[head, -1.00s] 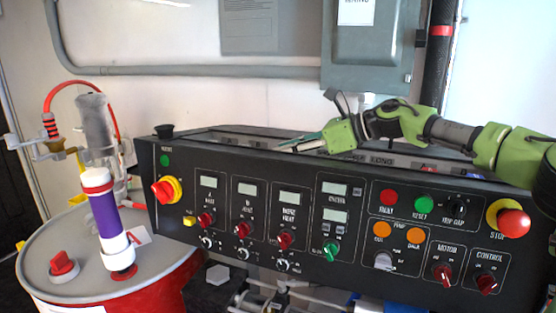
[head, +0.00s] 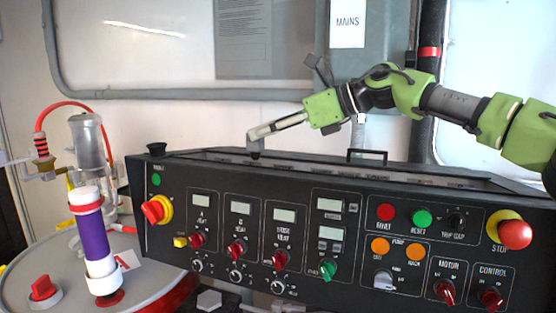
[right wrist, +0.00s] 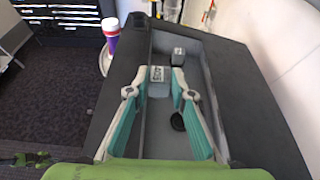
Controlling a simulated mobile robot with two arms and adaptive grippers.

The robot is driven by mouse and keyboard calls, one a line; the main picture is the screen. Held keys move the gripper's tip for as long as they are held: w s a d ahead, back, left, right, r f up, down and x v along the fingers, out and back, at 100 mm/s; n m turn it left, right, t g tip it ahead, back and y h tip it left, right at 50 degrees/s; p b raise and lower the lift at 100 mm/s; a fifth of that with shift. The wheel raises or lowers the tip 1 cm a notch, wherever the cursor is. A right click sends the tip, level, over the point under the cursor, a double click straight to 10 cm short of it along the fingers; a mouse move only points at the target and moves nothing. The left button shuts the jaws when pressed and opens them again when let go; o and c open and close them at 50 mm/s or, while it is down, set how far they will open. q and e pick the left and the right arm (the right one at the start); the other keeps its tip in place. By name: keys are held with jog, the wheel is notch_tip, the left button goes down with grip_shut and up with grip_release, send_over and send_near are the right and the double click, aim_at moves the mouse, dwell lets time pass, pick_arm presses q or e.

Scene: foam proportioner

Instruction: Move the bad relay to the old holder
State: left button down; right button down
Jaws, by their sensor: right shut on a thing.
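My right gripper (head: 256,134) reaches in from the right over the open top of the black console. In the right wrist view its teal fingers (right wrist: 160,78) close on the sides of a small grey-white relay (right wrist: 160,74) with dark marks on its top. I cannot read the marks or tell if this relay is the bad one. In the head view a small dark piece (head: 256,150) hangs at the fingertips. A second small grey block (right wrist: 178,55) with a dark mark stands farther along the tray; I cannot tell if it is in a holder. My left gripper is not in view.
The console's front panel (head: 330,235) carries knobs, displays and a red stop button (head: 514,234). A black handle (head: 367,153) rises at its back edge. A dark oval thing (right wrist: 178,122) lies in the tray. A drum with a purple-banded cylinder (head: 94,240) stands left.

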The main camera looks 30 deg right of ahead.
jog(key=s+a+r, duration=0.1)
jog(key=a, duration=0.1)
jog(key=s+a+r+b, duration=0.1)
jog(key=a, duration=0.1)
jog(key=s+a+r, duration=0.1)
jog(key=a, duration=0.2)
jog(key=shift+s+r, duration=0.15)
jog(key=shift+s, duration=0.1)
notch_tip(320, 180, up, 5)
jog(key=p, duration=0.4)
jog(key=shift+s+a, duration=0.1)
